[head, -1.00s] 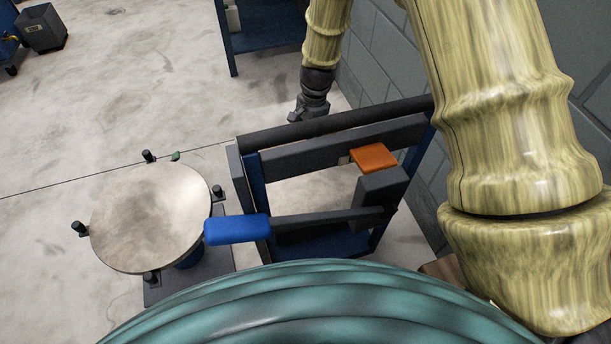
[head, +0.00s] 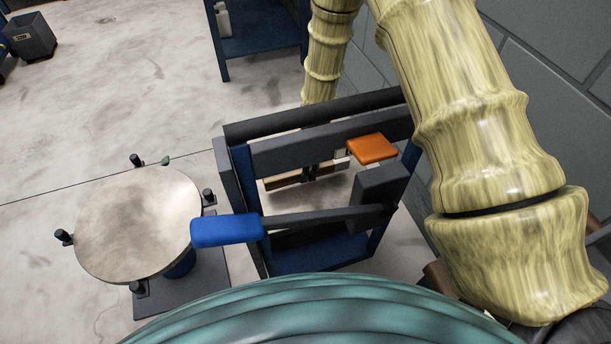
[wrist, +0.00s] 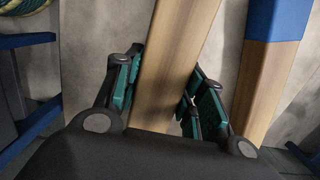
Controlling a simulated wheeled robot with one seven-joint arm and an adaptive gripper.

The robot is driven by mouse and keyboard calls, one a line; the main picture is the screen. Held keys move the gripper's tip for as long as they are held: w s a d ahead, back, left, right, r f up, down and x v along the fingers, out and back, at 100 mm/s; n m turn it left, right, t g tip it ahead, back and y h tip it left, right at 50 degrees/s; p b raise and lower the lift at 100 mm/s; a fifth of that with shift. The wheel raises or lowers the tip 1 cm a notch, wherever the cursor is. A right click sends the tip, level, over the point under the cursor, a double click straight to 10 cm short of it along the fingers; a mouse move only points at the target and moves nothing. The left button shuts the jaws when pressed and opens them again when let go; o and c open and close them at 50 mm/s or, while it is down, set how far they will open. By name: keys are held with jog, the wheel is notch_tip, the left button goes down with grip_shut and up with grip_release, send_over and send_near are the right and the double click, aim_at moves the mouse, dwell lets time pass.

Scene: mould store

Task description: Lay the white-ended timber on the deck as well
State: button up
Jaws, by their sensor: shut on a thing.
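My gripper (wrist: 163,98) is shut on a bare wooden timber (wrist: 180,48) in the wrist view, with teal pads on both sides of it. Both ends of this timber are out of the wrist view, so no white end shows there. In the head view, brown timber (head: 285,181) shows low through the opening of a dark frame. My gripper is mostly hidden there behind the frame's bars. A small pale patch (head: 342,159) shows beside the orange block. I cannot tell which surface is the deck.
A blue-ended timber (wrist: 257,75) stands close right of the held one. The dark frame (head: 330,150) carries an orange pad (head: 372,149) and a blue-ended bar (head: 226,230). A round pale disc (head: 140,225) with pegs stands left. Open floor lies beyond, with a block wall at right.

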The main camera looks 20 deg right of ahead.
jog(key=shift+f, duration=1.65)
jog(key=shift+f, duration=0.15)
jog(key=o, duration=1.3)
jog(key=shift+o, duration=0.2)
jog(key=r, duration=0.4)
jog(key=d+r+p, duration=0.1)
jog(key=r, duration=0.7)
jog(key=shift+d+r, duration=0.1)
jog(key=shift+d, duration=0.15)
